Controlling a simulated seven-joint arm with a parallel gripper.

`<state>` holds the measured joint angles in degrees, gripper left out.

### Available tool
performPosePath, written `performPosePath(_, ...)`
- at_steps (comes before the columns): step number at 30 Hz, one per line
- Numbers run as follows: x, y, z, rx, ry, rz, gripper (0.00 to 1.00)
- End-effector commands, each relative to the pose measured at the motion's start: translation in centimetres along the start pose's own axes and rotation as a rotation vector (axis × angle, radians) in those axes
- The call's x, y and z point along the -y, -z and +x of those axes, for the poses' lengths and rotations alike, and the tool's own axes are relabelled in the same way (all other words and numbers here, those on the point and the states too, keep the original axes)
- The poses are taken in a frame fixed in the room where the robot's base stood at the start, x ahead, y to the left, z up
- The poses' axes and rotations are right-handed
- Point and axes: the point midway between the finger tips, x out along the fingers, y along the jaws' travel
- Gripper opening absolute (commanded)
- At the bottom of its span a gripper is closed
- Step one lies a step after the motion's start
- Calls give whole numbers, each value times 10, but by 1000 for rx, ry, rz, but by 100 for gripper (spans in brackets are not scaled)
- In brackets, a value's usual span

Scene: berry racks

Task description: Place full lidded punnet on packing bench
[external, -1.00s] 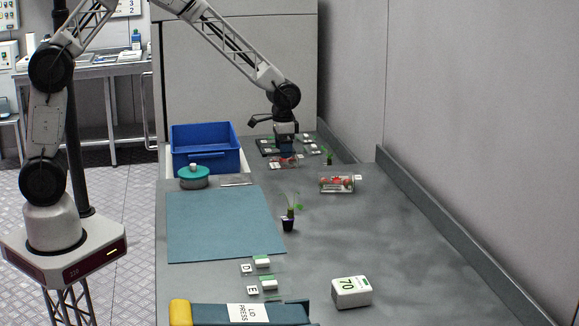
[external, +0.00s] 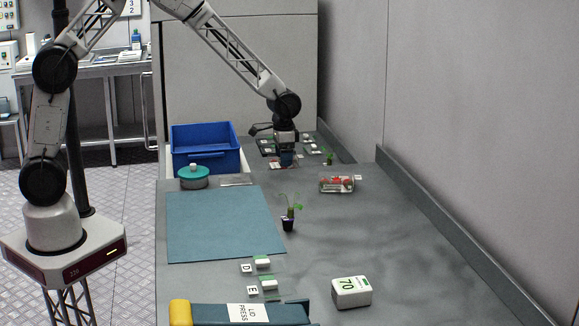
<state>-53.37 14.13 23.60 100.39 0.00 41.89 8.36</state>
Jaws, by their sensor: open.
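A clear punnet with red berries (external: 337,185) sits on the grey bench (external: 375,235), right of centre; I cannot tell whether it has a lid. Another low clear punnet with red in it (external: 275,163) lies farther back and is partly hidden by my gripper. My gripper (external: 287,164) points down directly over or just in front of this rear punnet. It is open, and I cannot tell whether it touches the punnet. A teal mat (external: 222,225) lies bare on the bench's left part.
A blue crate (external: 206,160) and a teal-lidded pot (external: 193,178) stand at the back left. A small potted plant (external: 288,223) stands mid-bench. Small labelled items (external: 264,263) lie nearby.

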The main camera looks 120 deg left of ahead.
Motion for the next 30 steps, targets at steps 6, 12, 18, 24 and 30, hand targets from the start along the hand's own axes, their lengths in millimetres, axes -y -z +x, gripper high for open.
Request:
performPosePath(6, 0, 0, 0, 0, 0, 0, 77)
performPosePath(12, 0, -1, 12, 1, 0, 0, 77)
performPosePath(18, 0, -2, 35, 1, 0, 0, 77)
performPosePath(24, 0, -1, 50, 0, 0, 0, 77)
performPosePath(30, 0, -1, 52, -1, 0, 0, 77)
